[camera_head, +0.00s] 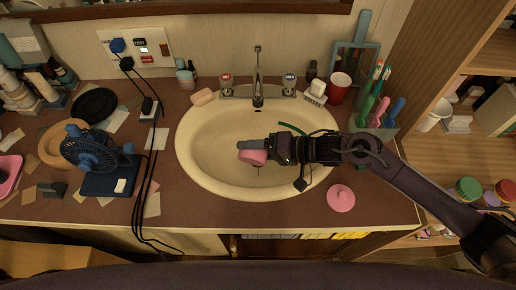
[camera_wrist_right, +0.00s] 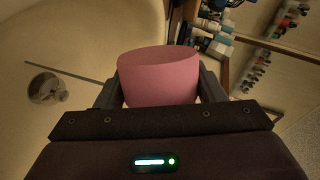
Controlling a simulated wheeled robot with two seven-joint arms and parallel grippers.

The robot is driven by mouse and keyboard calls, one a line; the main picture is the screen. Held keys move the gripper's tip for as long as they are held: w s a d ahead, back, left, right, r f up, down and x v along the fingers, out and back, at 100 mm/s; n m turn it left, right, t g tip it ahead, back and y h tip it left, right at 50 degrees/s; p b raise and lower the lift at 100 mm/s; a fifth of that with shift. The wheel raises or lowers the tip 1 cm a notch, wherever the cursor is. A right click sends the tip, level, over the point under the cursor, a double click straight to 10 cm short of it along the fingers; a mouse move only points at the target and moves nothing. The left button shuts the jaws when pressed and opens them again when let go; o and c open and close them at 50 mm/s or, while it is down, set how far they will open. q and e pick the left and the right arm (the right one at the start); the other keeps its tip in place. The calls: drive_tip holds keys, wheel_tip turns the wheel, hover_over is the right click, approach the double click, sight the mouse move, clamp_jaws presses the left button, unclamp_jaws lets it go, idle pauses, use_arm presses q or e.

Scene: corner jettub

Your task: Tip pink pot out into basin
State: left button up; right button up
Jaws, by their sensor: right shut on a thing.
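The pink pot (camera_head: 252,155) is held over the middle of the cream basin (camera_head: 200,150). My right gripper (camera_head: 268,152) reaches in from the right and is shut on it. In the right wrist view the pot (camera_wrist_right: 158,75) sits between the two fingers (camera_wrist_right: 160,95). It looks tilted in the head view; I cannot see inside it or tell whether anything comes out. The basin's drain (camera_wrist_right: 47,88) shows at the left of the wrist view. A pink knobbed lid (camera_head: 341,198) lies on the counter right of the basin. My left gripper is not in view.
The faucet (camera_head: 258,85) stands behind the basin, with a soap bar (camera_head: 203,97) at left and a red cup (camera_head: 339,88) at right. A blue fan (camera_head: 90,155) and black cables crowd the left counter. Toothbrushes and a wooden shelf stand at right.

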drive_tip(key=shift+w+d+r+m+g+p, duration=0.15)
drive_tip(key=shift+w+m+g+p, duration=0.2)
drive_tip(key=shift+w+p, duration=0.2)
drive_tip(key=shift+w+r+m+p, duration=0.1)
drive_tip(key=shift+w+m+p, duration=0.05)
drive_tip(key=shift+m+p, duration=0.5)
idle(0.9)
